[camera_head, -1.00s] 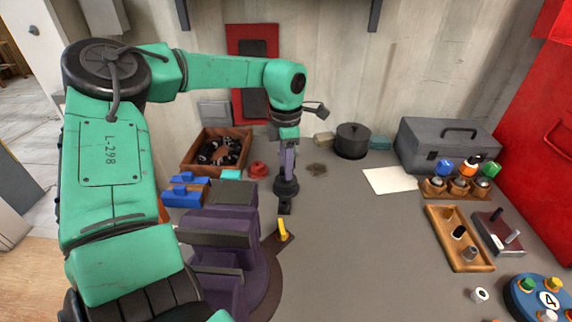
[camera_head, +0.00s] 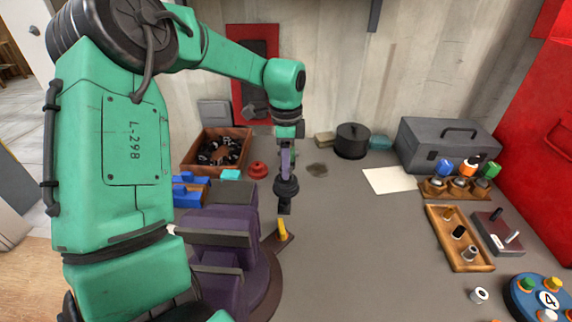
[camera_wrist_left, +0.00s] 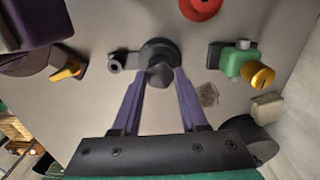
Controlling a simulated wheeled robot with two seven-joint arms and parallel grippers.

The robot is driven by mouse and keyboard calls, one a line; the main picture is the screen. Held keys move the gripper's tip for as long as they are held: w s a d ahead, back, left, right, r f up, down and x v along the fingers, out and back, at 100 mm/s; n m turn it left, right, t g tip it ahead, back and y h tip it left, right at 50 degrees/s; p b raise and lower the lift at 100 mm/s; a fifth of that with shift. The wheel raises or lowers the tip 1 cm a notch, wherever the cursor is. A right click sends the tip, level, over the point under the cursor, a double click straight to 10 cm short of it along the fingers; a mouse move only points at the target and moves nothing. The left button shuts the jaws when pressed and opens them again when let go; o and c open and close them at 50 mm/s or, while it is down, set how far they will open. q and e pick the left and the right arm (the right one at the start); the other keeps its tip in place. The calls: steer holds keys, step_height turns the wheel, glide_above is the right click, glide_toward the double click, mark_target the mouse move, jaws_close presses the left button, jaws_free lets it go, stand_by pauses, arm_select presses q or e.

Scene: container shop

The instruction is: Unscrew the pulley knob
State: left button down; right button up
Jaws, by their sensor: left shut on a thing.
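The pulley knob is a dark knob with a faceted tip (camera_wrist_left: 160,76), on a round black body with a side arm ending in a small cylinder. In the head view the dark round body (camera_head: 286,188) stands on the grey bench under my left gripper (camera_head: 286,168). In the left wrist view the two purple fingers of this gripper (camera_wrist_left: 158,77) reach to both sides of the knob and are shut on it. The fingertip contact is partly hidden by the knob. My right gripper is in neither view.
A red knob (camera_head: 257,170) and a wooden box of dark parts (camera_head: 243,142) lie behind to the left. A yellow lever (camera_head: 282,229) stands close in front. A green block with a gold knob (camera_wrist_left: 241,64) is nearby.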

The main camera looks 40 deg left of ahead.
arm_select(q)
steer(key=shift+n, duration=0.6)
steer(key=shift+c, duration=1.8)
jaws_free()
steer(key=shift+c, duration=0.8)
